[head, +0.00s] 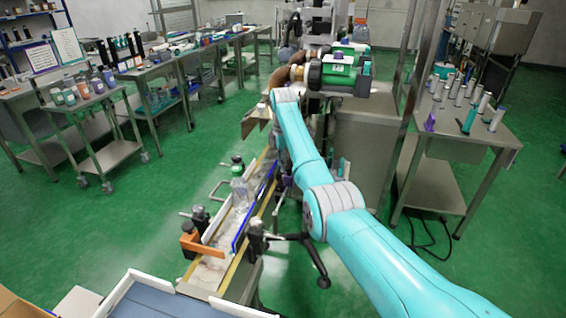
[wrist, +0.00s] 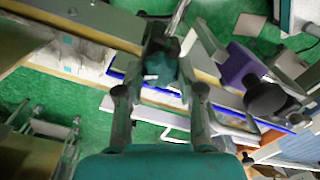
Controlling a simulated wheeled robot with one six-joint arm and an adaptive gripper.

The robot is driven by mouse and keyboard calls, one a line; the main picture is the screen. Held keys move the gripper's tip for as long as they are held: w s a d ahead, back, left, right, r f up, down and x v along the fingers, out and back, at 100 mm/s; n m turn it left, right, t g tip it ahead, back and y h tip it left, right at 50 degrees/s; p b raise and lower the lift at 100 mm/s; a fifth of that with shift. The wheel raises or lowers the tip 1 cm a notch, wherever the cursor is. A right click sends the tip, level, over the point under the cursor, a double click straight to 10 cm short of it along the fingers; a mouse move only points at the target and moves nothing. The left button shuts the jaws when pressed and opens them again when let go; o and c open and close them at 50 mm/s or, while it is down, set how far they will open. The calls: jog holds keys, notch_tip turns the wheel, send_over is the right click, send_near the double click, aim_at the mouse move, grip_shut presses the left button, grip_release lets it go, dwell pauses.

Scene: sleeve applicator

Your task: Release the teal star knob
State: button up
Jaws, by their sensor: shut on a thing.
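The teal star knob (wrist: 160,66) shows in the wrist view, at the upper middle, between the fingertips of my gripper (wrist: 165,72). My gripper is shut on the knob, with a finger on either side of it. A dark clamp part and a metal rod sit just behind the knob, at the rail. The fingers and the teal palm hide part of what lies below. In the head view my arm covers this spot, and I cannot make out the gripper or the knob there.
The conveyor (head: 232,222) with blue and white guide rails runs beside my arm, with clear bottles on it. A purple block (wrist: 240,66) and a black round knob (wrist: 265,97) are close on the right in the wrist view. Green floor (head: 110,240) is free at the left.

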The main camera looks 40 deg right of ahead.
jog(key=n, duration=0.4)
jog(key=shift+n, duration=0.3)
jog(key=n, duration=0.4)
jog(key=shift+n, duration=0.4)
jog(key=o, duration=1.1)
jog(key=shift+o, duration=0.2)
jog(key=shift+r, duration=3.75)
